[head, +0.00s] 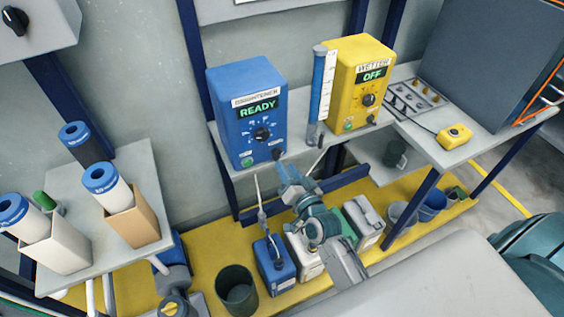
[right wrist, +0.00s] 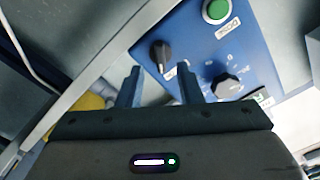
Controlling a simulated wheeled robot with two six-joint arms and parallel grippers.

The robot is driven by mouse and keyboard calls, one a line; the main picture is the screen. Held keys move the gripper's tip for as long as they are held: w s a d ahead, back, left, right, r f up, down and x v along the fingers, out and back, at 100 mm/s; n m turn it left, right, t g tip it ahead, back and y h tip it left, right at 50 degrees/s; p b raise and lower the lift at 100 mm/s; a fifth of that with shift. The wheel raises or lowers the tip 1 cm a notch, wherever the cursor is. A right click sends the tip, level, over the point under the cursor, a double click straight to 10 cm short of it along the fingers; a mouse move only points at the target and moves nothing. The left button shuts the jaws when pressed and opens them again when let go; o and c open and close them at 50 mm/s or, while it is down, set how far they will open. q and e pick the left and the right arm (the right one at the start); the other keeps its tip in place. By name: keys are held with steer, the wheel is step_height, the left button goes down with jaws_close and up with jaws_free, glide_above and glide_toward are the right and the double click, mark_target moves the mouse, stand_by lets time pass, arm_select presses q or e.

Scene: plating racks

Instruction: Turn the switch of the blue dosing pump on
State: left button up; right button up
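The blue dosing pump (head: 221,113) stands on the shelf, labelled BRIGHTENER, its display reading READY. Its black switch (right wrist: 160,55) is low on the front panel; in the head view it is the small knob (head: 278,153) at lower right, partly hidden by my gripper. A larger dial (head: 261,135) and a green button (head: 249,161) are on the same panel. My right gripper (head: 287,164) is just in front of the panel's lower right. In the right wrist view its fingers (right wrist: 159,72) are apart, with the switch just beyond the gap. Contact cannot be told. My left gripper is out of view.
A yellow pump (head: 345,85), labelled WETTER and reading OFF, stands to the right, with a clear blue-topped cylinder (head: 318,90) between the pumps. A tray of small parts (head: 412,98) is further right. Several canisters, including a blue one (head: 273,265), stand below the shelf.

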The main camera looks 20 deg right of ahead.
steer(key=s+b, duration=0.1)
steer(key=s, duration=0.5)
steer(key=shift+d, duration=0.1)
stand_by(0.3)
steer(key=s+d+f+n+g, duration=0.1)
steer(key=s+f+g, duration=0.2)
steer(key=f, duration=0.8)
steer(key=s+f+n+g, duration=0.1)
steer(key=s+f+g, duration=0.15)
steer(key=f, duration=0.85)
steer(key=s+d+f+n+g, duration=0.1)
steer(key=s+f+n+g, duration=0.2)
steer(key=f, duration=0.8)
steer(key=s+d+f+g, duration=0.2)
steer(key=s+f, duration=0.5)
steer(key=s, duration=0.3)
steer(key=s+d+f+n+g+h, duration=0.1)
steer(key=s+f+g, duration=0.2)
steer(key=s+f, duration=0.4)
steer(key=s+d+f+n+g, duration=0.1)
steer(key=s+d+f+g, duration=0.1)
steer(key=s+f, duration=0.5)
steer(key=s+g, duration=0.1)
steer(key=s, duration=0.5)
steer(key=shift+s+d+f, duration=0.25)
steer(key=shift+d+f, duration=0.05)
steer(key=shift+d, duration=0.05)
